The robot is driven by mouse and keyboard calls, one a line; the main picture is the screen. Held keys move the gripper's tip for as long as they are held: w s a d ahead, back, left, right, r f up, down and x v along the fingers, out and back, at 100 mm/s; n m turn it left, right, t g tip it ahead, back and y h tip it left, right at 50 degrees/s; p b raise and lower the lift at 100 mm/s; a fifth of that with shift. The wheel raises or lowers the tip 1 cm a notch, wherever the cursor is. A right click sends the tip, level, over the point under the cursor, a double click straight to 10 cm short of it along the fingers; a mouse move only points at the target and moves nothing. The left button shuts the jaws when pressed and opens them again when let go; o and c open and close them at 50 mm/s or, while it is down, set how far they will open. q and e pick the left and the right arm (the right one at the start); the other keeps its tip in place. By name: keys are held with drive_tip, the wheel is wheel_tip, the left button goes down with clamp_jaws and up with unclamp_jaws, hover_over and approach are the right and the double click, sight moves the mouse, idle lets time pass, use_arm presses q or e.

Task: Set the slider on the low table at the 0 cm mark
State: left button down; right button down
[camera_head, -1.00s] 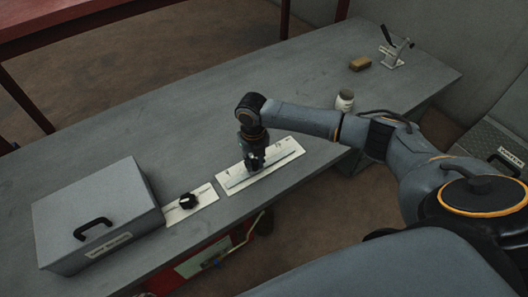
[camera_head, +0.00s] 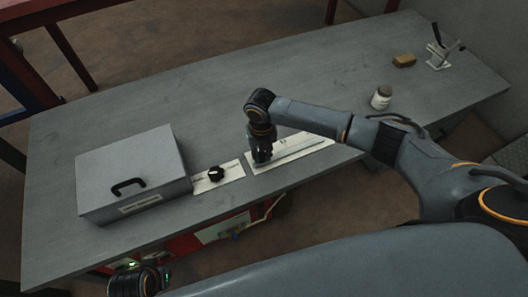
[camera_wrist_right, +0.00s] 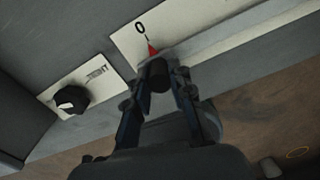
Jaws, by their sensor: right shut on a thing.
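The white slider panel (camera_head: 317,140) lies on the low grey table, with a long slot along it. My right gripper (camera_head: 262,158) is at the panel's left end, shut on the dark slider knob (camera_wrist_right: 159,75). In the wrist view the red pointer (camera_wrist_right: 152,50) sits just below the tick under the printed 0 (camera_wrist_right: 140,28), its tip about in line with the tick. The fingers hide part of the knob. A dark part of my left arm shows at the lower left of the head view; its fingers cannot be made out.
A plate with a black rotary knob (camera_head: 216,174) lies just left of the slider panel. A grey lidded box (camera_head: 130,170) stands farther left. A white jar (camera_head: 381,97), a brown block (camera_head: 404,61) and a lever stand (camera_head: 440,58) are at the right. The table's back is clear.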

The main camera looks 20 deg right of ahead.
drive_tip(key=shift+a, duration=0.35)
drive_tip(key=c, duration=1.2)
unclamp_jaws()
drive_tip(key=shift+o, duration=0.2)
drive_tip(key=shift+d+r, duration=0.1)
drive_tip(key=shift+r, duration=0.1)
wheel_tip(320, 180, up, 12)
drive_tip(key=shift+f, duration=0.2)
